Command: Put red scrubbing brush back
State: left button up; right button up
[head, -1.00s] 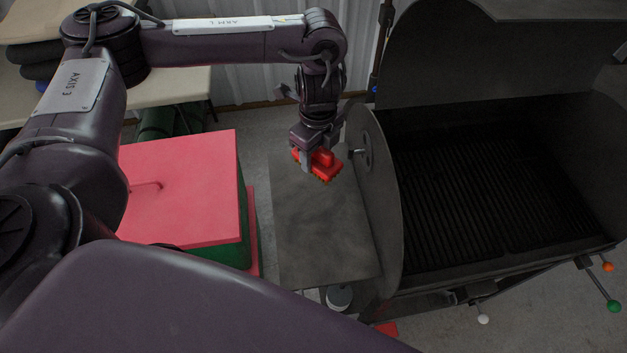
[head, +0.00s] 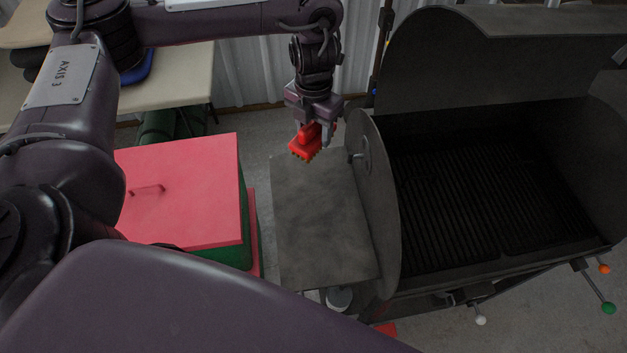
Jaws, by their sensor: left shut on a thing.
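The red scrubbing brush (head: 307,141) is in my left gripper (head: 314,132), which is shut on it. The brush is tilted, with its bristles facing down, and it appears to be above the far end of the grill's grey side shelf (head: 318,220). The gap between brush and shelf is hard to judge. The gripper partly hides the brush's right side. My right gripper is not in view.
The open black grill (head: 490,200) stands right of the shelf, its round end plate (head: 378,200) rising beside it. A red-lidded green box (head: 185,190) is on the left. A beige table (head: 180,85) is behind. The shelf's top is bare.

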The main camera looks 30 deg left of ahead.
pick_arm(q)
notch_tip(320, 180, down, 14)
jog(key=b, duration=0.3)
jog(key=shift+f, duration=0.15)
notch_tip(320, 180, down, 3)
jog(key=shift+f+b, duration=0.2)
jog(key=shift+b, duration=0.75)
jog(key=shift+f, duration=0.2)
jog(key=shift+f, duration=0.1)
jog(key=o, duration=0.9)
jog(key=shift+o, duration=0.2)
